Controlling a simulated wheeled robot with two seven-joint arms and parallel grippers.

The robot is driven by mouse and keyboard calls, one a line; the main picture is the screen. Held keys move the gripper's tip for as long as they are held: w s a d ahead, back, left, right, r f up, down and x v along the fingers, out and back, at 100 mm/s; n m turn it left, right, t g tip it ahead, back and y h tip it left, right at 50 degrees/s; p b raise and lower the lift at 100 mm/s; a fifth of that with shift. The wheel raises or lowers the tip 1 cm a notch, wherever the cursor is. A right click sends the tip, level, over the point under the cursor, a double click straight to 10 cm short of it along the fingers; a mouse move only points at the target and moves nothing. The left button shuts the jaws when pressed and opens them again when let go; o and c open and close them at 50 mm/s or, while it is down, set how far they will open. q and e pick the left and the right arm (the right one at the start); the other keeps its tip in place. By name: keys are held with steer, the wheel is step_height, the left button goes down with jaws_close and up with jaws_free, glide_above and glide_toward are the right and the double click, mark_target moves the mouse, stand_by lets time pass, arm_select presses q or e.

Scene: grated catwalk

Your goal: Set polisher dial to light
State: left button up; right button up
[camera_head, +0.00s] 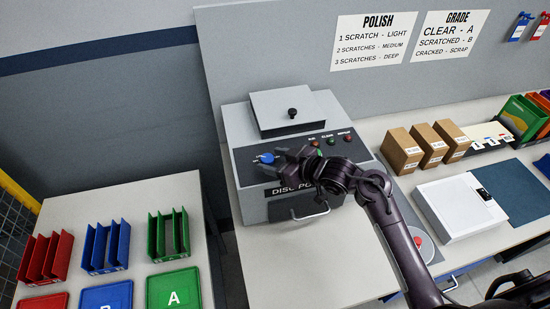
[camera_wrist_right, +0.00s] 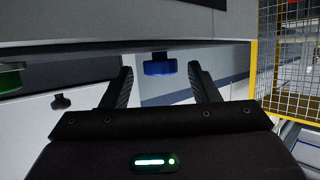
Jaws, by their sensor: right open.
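The disc polisher (camera_head: 242,140) is a grey box with a dark sloped control panel. A blue dial (camera_head: 264,158) shows at the left of that panel, partly covered by my gripper. My right gripper (camera_head: 277,157) is over the panel, right beside the dial. In the right wrist view the blue dial (camera_wrist_right: 160,65) is between the two spread fingers of the right gripper (camera_wrist_right: 161,78), with a gap on each side. The dial's setting and marks cannot be read. My left gripper is not in view.
A lid with a black knob (camera_head: 292,113) sits on top of the polisher, and red and green lights (camera_head: 331,141) are on its panel. A wall sign (camera_head: 374,40) reads one scratch light, two medium, three deep. Brown boxes (camera_head: 403,152) stand to the right.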

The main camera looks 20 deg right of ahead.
steer(key=shift+s, duration=0.1)
steer(key=c, duration=1)
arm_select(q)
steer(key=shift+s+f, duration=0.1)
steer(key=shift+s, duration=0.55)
